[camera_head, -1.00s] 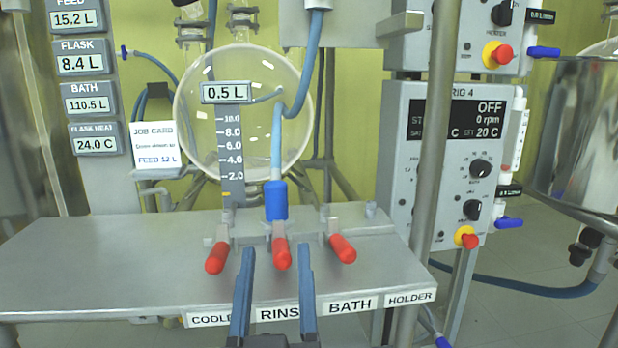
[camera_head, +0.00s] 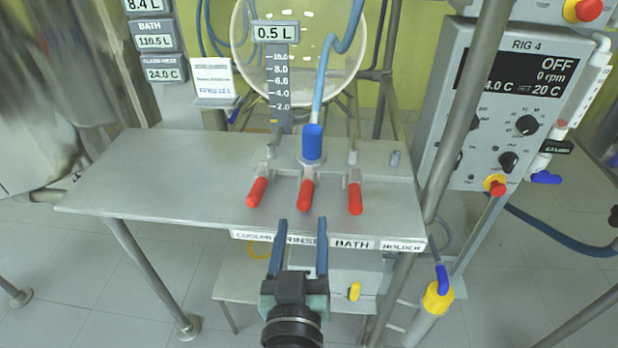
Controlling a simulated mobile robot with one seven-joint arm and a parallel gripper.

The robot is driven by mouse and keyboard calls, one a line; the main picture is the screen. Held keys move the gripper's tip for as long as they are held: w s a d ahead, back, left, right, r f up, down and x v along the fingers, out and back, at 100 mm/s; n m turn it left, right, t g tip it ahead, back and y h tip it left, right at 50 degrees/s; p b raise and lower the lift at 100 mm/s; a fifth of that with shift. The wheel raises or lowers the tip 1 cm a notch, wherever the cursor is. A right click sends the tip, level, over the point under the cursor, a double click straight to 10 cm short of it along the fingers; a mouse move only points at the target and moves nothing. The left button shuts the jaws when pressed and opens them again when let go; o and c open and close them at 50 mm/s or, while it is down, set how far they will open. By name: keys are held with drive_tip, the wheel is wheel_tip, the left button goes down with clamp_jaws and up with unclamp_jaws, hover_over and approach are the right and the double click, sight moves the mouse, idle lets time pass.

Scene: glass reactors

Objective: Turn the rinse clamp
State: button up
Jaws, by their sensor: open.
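Three clamps with red handles stand in a row on the steel shelf (camera_head: 180,165). The middle one, above the RINSE label (camera_head: 302,239), is the rinse clamp (camera_head: 306,195); its handle points toward the shelf's front edge. A blue connector (camera_head: 312,142) with a blue hose sits just behind it. My gripper (camera_head: 301,222) is open and empty, its two blue fingers pointing at the shelf's front edge. The fingertips appear just short of the rinse handle, one on each side of its line. I see no contact.
The left clamp (camera_head: 257,192) and the bath clamp (camera_head: 354,197) flank the rinse clamp closely. A metal pole (camera_head: 460,110) and the RIG 4 control box (camera_head: 490,135) stand at the right. The shelf's left part is bare.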

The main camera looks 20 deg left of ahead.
sight(306, 179)
drive_tip(key=b+x, duration=0.1)
drive_tip(key=x, duration=1)
drive_tip(key=shift+b, duration=0.35)
drive_tip(key=shift+s, duration=0.1)
clamp_jaws()
drive_tip(key=shift+f, duration=0.1)
idle(0.7)
